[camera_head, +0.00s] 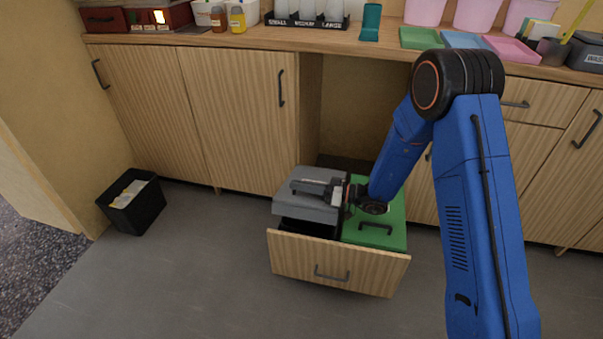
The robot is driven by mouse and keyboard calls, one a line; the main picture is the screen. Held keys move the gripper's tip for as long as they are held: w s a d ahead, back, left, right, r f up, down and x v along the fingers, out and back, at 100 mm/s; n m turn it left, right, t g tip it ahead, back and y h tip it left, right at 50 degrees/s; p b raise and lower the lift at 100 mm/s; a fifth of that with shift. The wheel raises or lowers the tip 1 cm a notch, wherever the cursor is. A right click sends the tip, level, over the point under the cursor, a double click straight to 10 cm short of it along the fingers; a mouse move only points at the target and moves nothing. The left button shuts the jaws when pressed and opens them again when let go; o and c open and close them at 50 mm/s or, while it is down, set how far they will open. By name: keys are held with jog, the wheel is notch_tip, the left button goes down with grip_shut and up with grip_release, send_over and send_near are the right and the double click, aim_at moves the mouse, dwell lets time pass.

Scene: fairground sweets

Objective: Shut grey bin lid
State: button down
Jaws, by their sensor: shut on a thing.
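The grey bin lid (290,201) sits over a dark bin at the left of a pulled-out drawer. It is raised at its front, with a dark gap below it. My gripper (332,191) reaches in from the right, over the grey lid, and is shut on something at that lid. The exact grip, likely on the lid's dark handle (302,187), is too small to make out.
A green bin lid (392,213) with a dark handle lies at the right in the same drawer. The wooden drawer front (300,257) stands out over open floor. A black waste bin (143,213) stands at the left. The counter (230,38) above holds bottles, trays and tubs.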

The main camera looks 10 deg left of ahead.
jog(key=shift+s+f+n, duration=0.25)
jog(key=shift+f, duration=0.25)
jog(key=shift+s+f+n, duration=0.25)
jog(key=shift+f, duration=0.2)
jog(key=c, duration=1.8)
grip_release()
jog(key=shift+r, duration=5.05)
jog(key=shift+w, duration=0.1)
